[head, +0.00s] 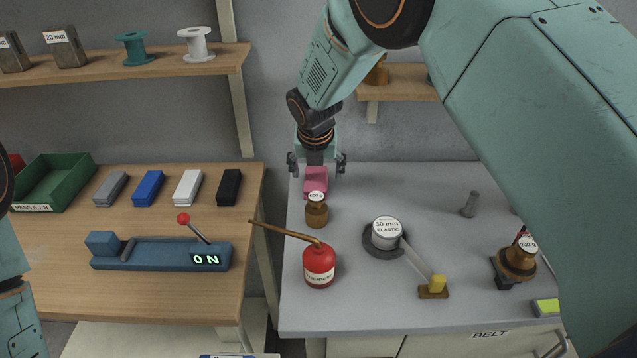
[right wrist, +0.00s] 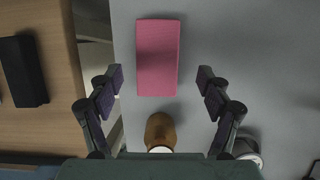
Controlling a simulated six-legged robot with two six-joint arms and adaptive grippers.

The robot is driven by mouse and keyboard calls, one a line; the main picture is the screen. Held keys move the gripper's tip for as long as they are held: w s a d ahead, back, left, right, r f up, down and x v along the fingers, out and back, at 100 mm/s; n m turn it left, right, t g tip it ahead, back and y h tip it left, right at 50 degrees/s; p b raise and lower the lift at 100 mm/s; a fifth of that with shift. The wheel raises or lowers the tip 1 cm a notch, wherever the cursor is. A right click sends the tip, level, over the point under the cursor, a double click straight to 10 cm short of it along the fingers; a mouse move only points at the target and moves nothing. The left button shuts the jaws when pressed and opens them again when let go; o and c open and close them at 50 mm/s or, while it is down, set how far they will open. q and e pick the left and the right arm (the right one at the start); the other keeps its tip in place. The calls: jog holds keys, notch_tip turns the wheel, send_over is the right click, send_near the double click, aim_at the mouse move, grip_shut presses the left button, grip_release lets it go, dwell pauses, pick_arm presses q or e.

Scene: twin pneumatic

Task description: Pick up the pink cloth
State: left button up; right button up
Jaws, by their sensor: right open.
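The pink cloth (head: 315,182) is a folded rectangular block on the grey table, near its back left corner. In the right wrist view the pink cloth (right wrist: 158,58) lies ahead of and between the fingertips, touching neither. My right gripper (head: 317,165) is above and around the cloth in the head view, with its fingers spread. In the right wrist view the right gripper (right wrist: 160,78) is open and empty. My left gripper is outside the head view; only part of my left arm shows at the left edge.
A brass weight (head: 317,213) stands just in front of the cloth and also shows in the right wrist view (right wrist: 160,131). A red oil can (head: 319,265) and an elastic spool (head: 386,234) are nearer. The wooden table (head: 60,285) is left, across a gap.

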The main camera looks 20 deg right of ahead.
aim_at(317, 179)
jog(key=shift+x, duration=1.15)
jog(key=shift+w+a+f+b, duration=0.25)
jog(key=shift+w+f+b, duration=0.1)
jog(key=shift+f, duration=0.2)
jog(key=shift+w+d+f, duration=0.1)
jog(key=shift+w+d, duration=0.05)
jog(key=shift+d, duration=0.1)
jog(key=shift+s+d, duration=0.1)
jog(key=shift+s, duration=0.1)
jog(key=shift+a, duration=0.25)
jog(key=shift+w+d+f+p, duration=0.15)
jog(key=shift+p, duration=0.2)
